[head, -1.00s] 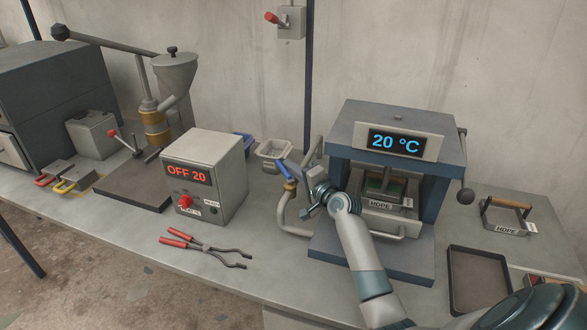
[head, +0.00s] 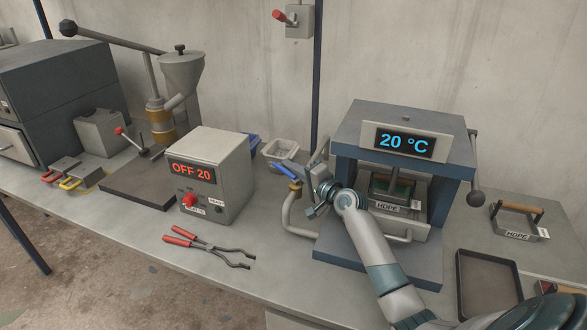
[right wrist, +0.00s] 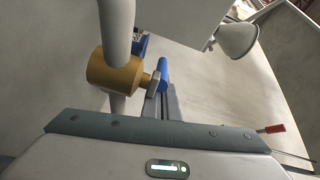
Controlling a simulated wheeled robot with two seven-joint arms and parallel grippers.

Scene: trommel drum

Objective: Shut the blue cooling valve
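The blue cooling valve handle (head: 284,170) is a short lever on a brass valve body (head: 295,186) in a grey pipe, left of the press. In the head view the lever slopes down to the right. My right gripper (head: 303,178) is at the lever from the right. In the right wrist view the brass body (right wrist: 115,73) is at upper left, and the blue handle (right wrist: 163,75) runs down between my close-set fingers (right wrist: 161,103). The fingers look shut on it, and they hide its lower part. My left gripper is not in view.
The press (head: 350,160) reads 20 °C and stands just right of my gripper. A control box (head: 215,165) reading OFF 20 stands to the left. Tongs (head: 210,246) lie in front of it. A dark tray (head: 462,285) is at right. A light bin (head: 282,147) sits behind the valve.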

